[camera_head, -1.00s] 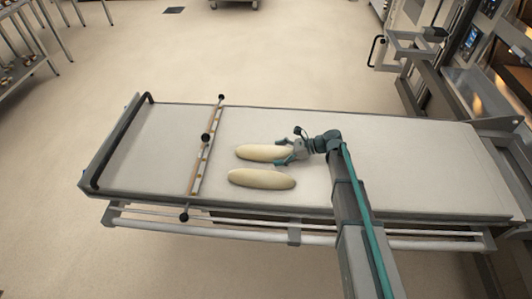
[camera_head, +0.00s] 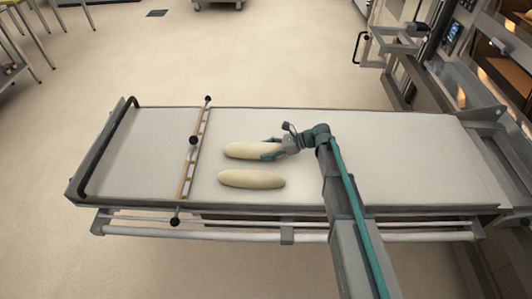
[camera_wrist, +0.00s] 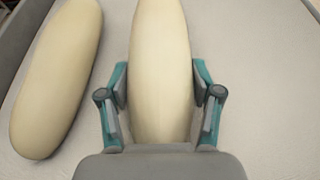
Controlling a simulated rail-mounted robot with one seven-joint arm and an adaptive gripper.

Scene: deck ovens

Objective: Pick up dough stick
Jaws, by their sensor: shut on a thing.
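Two pale dough sticks lie on the white loader surface. My gripper (camera_head: 272,149) is shut on the right end of the far dough stick (camera_head: 245,150). In the wrist view my gripper (camera_wrist: 160,88) has one teal finger on each side of this dough stick (camera_wrist: 160,60), which runs lengthwise away between them. The near dough stick (camera_head: 252,179) lies apart and roughly parallel, free of the gripper. It also shows at the left of the wrist view (camera_wrist: 58,75). I cannot tell whether the held stick is clear of the surface.
The loader's belt surface (camera_head: 390,160) is bare to the right. A crossbar with black knobs (camera_head: 193,150) lies across it left of the dough. A dark raised rail (camera_head: 105,150) bounds the left end. Deck ovens (camera_head: 480,75) stand at the right.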

